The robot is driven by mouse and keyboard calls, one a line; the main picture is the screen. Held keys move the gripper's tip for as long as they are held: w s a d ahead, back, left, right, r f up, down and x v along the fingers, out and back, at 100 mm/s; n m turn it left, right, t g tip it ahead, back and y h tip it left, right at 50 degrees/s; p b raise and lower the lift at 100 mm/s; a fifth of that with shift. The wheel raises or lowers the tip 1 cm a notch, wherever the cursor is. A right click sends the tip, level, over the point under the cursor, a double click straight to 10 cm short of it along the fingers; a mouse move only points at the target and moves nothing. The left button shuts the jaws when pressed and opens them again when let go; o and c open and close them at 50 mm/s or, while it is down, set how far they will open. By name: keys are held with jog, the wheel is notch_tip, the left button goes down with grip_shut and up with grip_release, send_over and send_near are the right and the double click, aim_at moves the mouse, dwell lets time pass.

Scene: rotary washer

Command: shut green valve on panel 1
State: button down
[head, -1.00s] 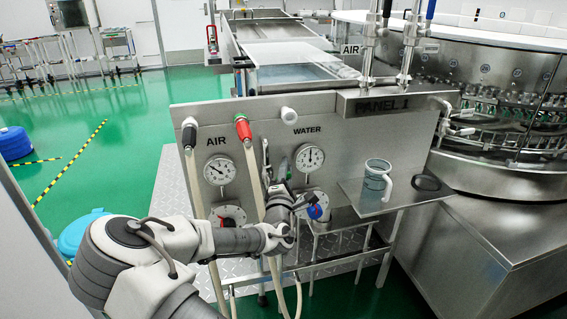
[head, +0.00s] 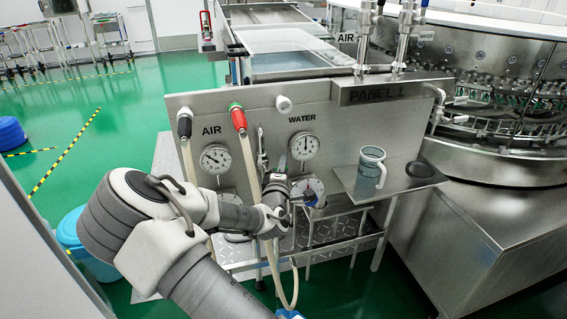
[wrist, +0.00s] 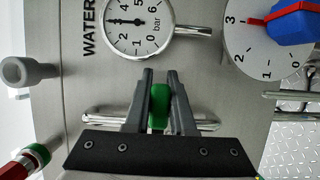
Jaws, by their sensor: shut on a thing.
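Panel 1 (head: 345,125) is a steel board with AIR and WATER labels. In the wrist view, a green valve handle (wrist: 158,108) sits between the two dark fingers of my gripper (wrist: 160,78), which is shut on it. The handle lies in front of a steel pipe, below the water gauge (wrist: 138,22) in that picture. In the head view my gripper (head: 277,168) is at the panel beneath the WATER label, and it hides most of the green valve.
A blue knob (wrist: 293,22) with a numbered dial is close to the right of my gripper in the wrist view. A shelf (head: 392,186) with a clear mug (head: 370,165) juts out at right. Hoses hang from red (head: 238,118) and black (head: 185,124) fittings.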

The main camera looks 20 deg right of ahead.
jog(key=shift+a+f, duration=0.1)
jog(key=c, duration=0.8)
grip_release()
jog(key=shift+o, duration=0.2)
jog(key=p+v, duration=0.3)
jog(key=v, duration=1.4)
jog(key=shift+s, duration=0.2)
